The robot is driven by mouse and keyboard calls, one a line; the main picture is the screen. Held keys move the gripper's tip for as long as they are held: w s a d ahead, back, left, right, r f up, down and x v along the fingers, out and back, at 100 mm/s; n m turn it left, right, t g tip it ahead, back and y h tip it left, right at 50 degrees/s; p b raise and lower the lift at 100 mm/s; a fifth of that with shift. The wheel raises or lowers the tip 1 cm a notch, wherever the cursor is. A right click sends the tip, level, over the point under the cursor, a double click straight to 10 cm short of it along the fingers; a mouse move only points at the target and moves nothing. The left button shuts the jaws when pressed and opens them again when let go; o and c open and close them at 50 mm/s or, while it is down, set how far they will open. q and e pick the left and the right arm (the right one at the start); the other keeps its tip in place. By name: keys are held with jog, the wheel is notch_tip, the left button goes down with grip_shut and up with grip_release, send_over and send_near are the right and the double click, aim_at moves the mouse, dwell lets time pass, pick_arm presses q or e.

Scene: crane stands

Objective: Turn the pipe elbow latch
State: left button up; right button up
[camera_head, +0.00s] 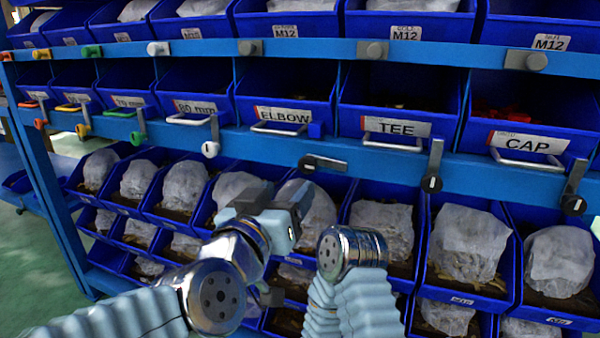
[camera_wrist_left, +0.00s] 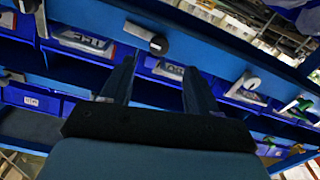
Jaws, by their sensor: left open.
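The elbow latch (camera_head: 322,163) has a dark round knob and a short grey bar. It lies about level on the blue rail, below and right of the bin labelled ELBOW (camera_head: 283,115). In the left wrist view its dark knob (camera_wrist_left: 158,44) shows above and between the fingers. My left gripper (camera_head: 272,203) is below and left of the latch in the head view, in front of the lower bins. In the left wrist view my left gripper (camera_wrist_left: 160,72) has its fingers apart with nothing between them. My right gripper is not in view.
Similar latches hang upright by the TEE bin (camera_head: 395,128), the CAP bin (camera_head: 527,143) and the 80 mm bin (camera_head: 195,107), whose latch has a white knob (camera_head: 210,149). Lower bins (camera_head: 467,298) hold wrapped parts. Bin handles stick out above the rail (camera_head: 480,180).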

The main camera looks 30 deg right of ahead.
aim_at(307, 168)
pick_arm(q)
jog(key=x, duration=0.8)
jog(key=shift+w+d, duration=0.25)
jog(key=shift+d, duration=0.1)
jog(key=shift+c, duration=0.3)
